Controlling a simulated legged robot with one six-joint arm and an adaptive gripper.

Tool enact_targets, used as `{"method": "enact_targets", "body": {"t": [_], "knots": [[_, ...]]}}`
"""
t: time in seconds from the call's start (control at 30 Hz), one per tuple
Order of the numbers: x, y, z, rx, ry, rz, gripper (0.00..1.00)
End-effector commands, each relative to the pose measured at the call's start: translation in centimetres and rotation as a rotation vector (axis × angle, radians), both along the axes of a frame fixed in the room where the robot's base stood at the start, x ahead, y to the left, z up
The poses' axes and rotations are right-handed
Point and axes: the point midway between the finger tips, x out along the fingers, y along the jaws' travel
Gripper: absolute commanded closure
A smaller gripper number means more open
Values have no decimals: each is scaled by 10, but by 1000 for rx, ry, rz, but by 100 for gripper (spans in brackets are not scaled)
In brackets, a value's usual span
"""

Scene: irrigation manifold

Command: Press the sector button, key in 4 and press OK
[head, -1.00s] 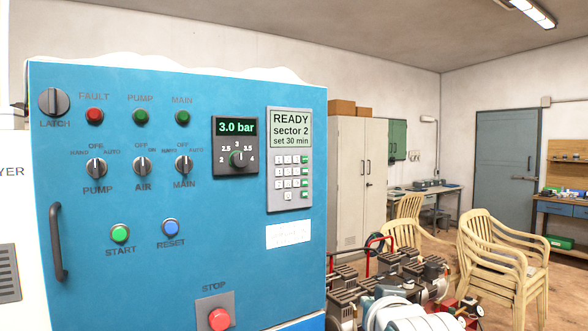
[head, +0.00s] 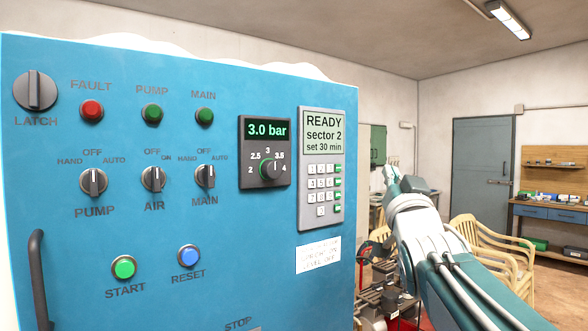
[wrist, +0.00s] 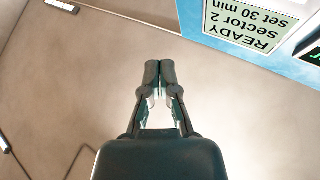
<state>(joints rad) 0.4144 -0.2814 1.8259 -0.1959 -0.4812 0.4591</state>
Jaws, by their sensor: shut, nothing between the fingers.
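The keypad unit (head: 320,215) is on the right side of the blue panel, with white keys and a column of green keys (head: 338,182). Its display (head: 323,134) reads "READY, sector 2, set 30 min". The display also shows upside down at the top right of the wrist view (wrist: 247,22). My gripper (wrist: 160,66) is shut and empty in the wrist view, apart from the panel, with the wall behind it. In the head view my arm is to the right of the panel. The key labels are too small to read surely.
The blue panel (head: 150,235) also carries a pressure dial (head: 268,172) showing 3.0 bar, a latch knob (head: 35,91), lamps, selectors, a green START button (head: 123,267) and a blue RESET button (head: 189,256). Beige chairs (head: 490,250) stand behind my arm.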

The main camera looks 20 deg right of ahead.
Motion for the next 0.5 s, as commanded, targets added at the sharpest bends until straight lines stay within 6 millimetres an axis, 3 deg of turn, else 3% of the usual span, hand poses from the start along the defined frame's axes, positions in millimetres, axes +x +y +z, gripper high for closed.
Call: {"method": "enact_targets", "body": {"t": [0.23, 0.5], "knots": [[7, 10, 0, -3, 1, 4, 100], [39, 21, 0, -1, 2, 5, 100]]}}
